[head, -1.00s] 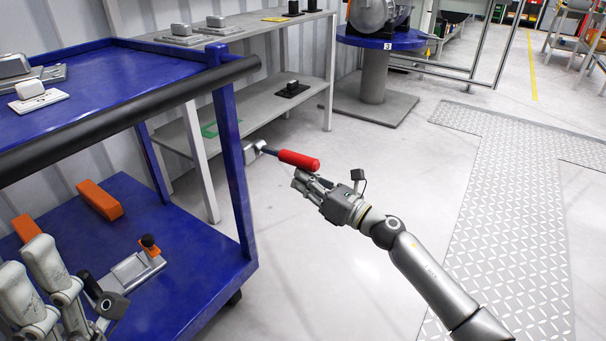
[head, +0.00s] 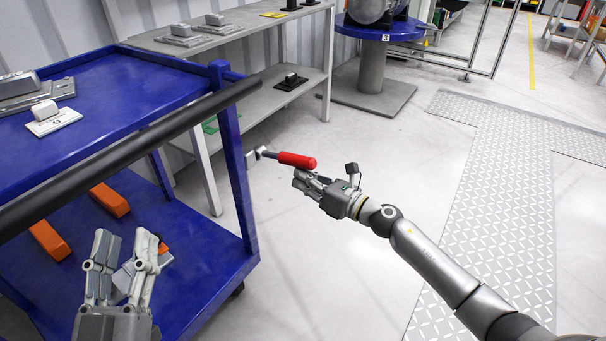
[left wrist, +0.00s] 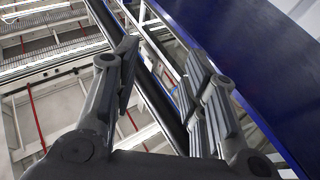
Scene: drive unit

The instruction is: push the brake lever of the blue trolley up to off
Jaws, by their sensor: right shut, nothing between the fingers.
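The blue trolley (head: 200,236) stands at the left, with a black push bar along its near top edge. Its brake lever (head: 297,160) has a red grip and sticks out to the right from beside the corner post, nearly level with its tip slightly lower. My right gripper (head: 300,179) is shut and empty, just below the red grip; whether it touches is unclear. My left gripper (head: 122,244) is open and empty, in front of the trolley's lower shelf. Its spread fingers also show in the left wrist view (left wrist: 160,65), with the dark bar behind them.
Two orange blocks, one of them the nearer block (head: 49,240), and a partly hidden metal part lie on the lower shelf. Metal parts sit on the trolley top. A grey shelf rack (head: 262,97) and a round blue stand (head: 378,33) are behind. The floor at right is clear.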

